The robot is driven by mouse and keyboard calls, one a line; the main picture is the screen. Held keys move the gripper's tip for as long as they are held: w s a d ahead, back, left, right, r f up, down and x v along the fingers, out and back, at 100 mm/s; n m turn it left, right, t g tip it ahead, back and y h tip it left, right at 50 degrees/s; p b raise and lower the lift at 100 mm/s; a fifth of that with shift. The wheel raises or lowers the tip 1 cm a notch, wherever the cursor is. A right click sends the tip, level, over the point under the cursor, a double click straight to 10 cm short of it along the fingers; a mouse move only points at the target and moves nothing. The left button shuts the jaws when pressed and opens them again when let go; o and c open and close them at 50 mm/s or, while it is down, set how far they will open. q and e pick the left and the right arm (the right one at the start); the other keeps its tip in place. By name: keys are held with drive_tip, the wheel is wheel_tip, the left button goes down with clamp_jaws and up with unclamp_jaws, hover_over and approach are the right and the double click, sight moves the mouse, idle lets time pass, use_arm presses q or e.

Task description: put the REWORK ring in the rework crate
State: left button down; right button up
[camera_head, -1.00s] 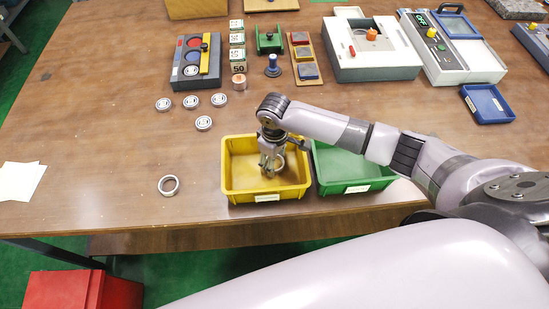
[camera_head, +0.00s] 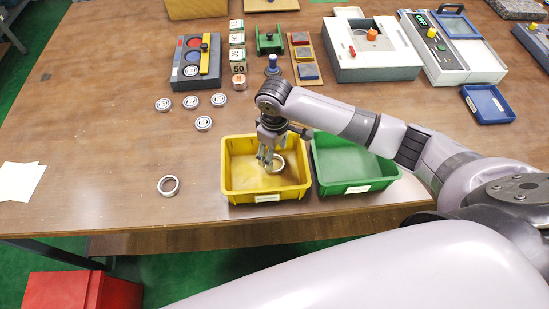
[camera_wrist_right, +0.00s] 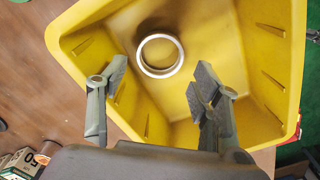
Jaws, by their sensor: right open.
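A metal ring (camera_head: 276,163) lies in the yellow crate (camera_head: 233,190); it also shows on the crate floor in the right wrist view (camera_wrist_right: 160,55). My right gripper (camera_head: 269,160) is over the yellow crate. In the right wrist view its fingers (camera_wrist_right: 150,95) are apart and empty, with the ring beyond the tips. The label on the yellow crate is too small to read. Another metal ring (camera_head: 168,186) lies on the table left of the crate. My left gripper is not in view.
A green crate (camera_head: 388,171) stands right of the yellow one and looks empty. Several small bearings (camera_head: 191,102) lie behind on the table. A grey box with a yellow bar (camera_head: 197,62) and instruments (camera_head: 372,49) stand at the back. The left of the table is mostly clear.

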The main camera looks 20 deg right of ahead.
wheel_tip(320, 180, up, 8)
drive_tip(key=shift+f+b, duration=0.25)
drive_tip(key=shift+b, duration=0.05)
idle(0.4)
